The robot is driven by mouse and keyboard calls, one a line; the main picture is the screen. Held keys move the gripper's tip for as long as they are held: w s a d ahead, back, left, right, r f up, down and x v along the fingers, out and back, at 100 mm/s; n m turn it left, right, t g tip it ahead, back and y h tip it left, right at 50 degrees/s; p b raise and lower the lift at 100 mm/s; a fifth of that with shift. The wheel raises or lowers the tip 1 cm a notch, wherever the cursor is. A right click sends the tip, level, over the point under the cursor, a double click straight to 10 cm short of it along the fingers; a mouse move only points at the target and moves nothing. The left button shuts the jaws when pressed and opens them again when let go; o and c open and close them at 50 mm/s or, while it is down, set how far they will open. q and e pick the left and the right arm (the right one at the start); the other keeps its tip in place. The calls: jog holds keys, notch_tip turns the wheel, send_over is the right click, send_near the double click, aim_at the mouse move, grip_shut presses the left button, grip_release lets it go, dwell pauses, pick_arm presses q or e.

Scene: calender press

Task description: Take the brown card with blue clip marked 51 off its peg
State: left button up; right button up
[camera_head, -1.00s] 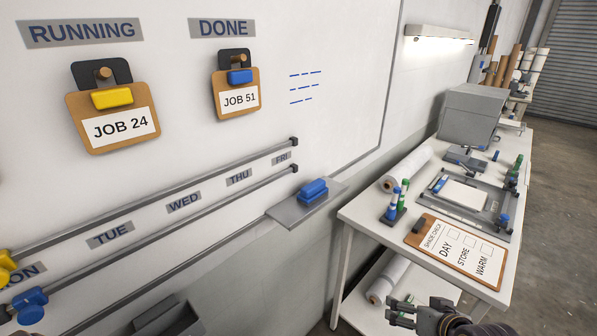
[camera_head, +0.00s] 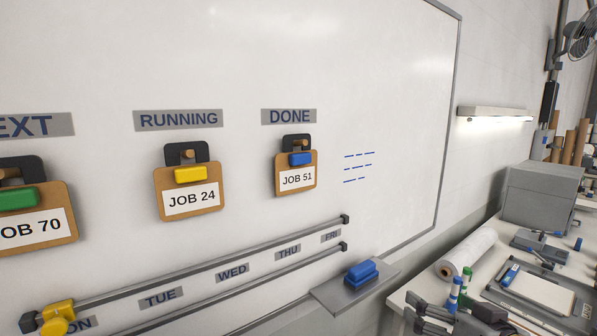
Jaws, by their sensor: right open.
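The brown card with the blue clip marked JOB 51 (camera_head: 297,180) hangs on the whiteboard under the DONE label (camera_head: 289,116). Its black loop sits around a wooden peg (camera_head: 298,152). The blue clip (camera_head: 300,159) is just below that peg. My right gripper (camera_head: 425,318) is open at the bottom right, in front of the table edge, well below and to the right of the card. It holds nothing that I can see. My left gripper does not show.
Cards JOB 24 (camera_head: 191,200) and JOB 70 (camera_head: 38,230) hang to the left. A grey ledge with a blue eraser (camera_head: 361,272) juts out below the board. Two rails (camera_head: 200,273) cross the lower board. A cluttered white table (camera_head: 408,291) stands at right.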

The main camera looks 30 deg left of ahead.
jog(key=s+a+r+n+y, duration=0.2)
jog(key=a+r, duration=0.2)
jog(key=r, duration=0.4)
jog(key=s+a+r+n+y, duration=0.1)
jog(key=a+r+n+y, duration=0.1)
jog(key=a+r, duration=0.4)
jog(key=n+g+y, duration=0.3)
jog(key=n+g, duration=0.1)
send_near(303, 159)
jog(key=shift+v, duration=1.05)
jog(key=shift+w, duration=0.15)
jog(key=shift+p+x, duration=0.9)
jog(key=shift+x, duration=3.4)
jog(key=shift+p+x, duration=0.75)
jog(key=shift+x, duration=1.85)
